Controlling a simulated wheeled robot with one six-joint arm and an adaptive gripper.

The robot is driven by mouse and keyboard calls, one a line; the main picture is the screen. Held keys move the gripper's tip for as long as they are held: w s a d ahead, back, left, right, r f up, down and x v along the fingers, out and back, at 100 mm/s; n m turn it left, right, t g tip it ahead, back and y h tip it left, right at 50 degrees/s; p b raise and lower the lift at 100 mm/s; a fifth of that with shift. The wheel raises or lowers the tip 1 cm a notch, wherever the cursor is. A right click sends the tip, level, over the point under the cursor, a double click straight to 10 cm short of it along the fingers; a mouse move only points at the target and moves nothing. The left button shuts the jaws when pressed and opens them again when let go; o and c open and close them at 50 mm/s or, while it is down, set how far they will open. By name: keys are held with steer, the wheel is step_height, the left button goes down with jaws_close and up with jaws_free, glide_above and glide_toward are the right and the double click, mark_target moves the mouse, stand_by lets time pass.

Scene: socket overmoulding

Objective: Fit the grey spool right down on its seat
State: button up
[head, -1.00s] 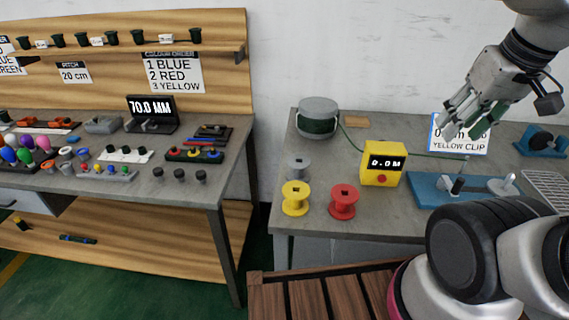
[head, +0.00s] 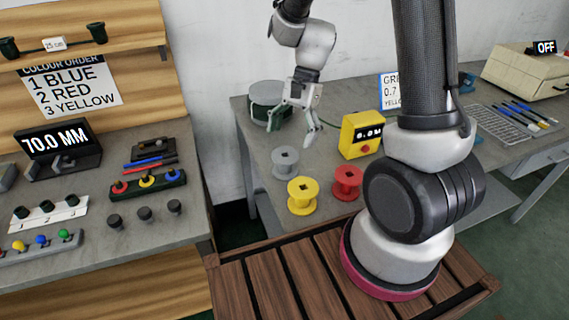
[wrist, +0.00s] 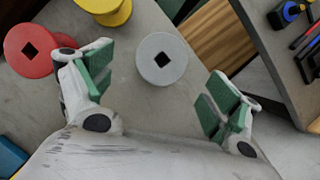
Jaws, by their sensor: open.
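The grey spool (head: 285,161) stands upright on the grey bench top, left of the red spool and behind the yellow one. In the wrist view the grey spool (wrist: 161,60) is seen from above, with a dark square hole in its middle. My gripper (head: 292,130) is open and empty, above and just behind the spool in the head view. In the wrist view my gripper's green-padded fingers (wrist: 160,88) stand apart on either side of the spool, not touching it. I cannot make out the spool's seat in the current views.
A yellow spool (head: 303,195) and a red spool (head: 347,182) stand close by. A yellow meter box (head: 361,136) is to the right, and a green wire drum (head: 267,92) is behind. The bench's left edge is near the grey spool. A second bench (head: 120,225) stands left across a gap.

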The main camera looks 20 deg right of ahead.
mark_target(283, 167)
steer(key=x, duration=0.7)
steer(key=shift+a+f, duration=0.2)
steer(key=shift+f, duration=0.05)
steer(key=c, duration=1.1)
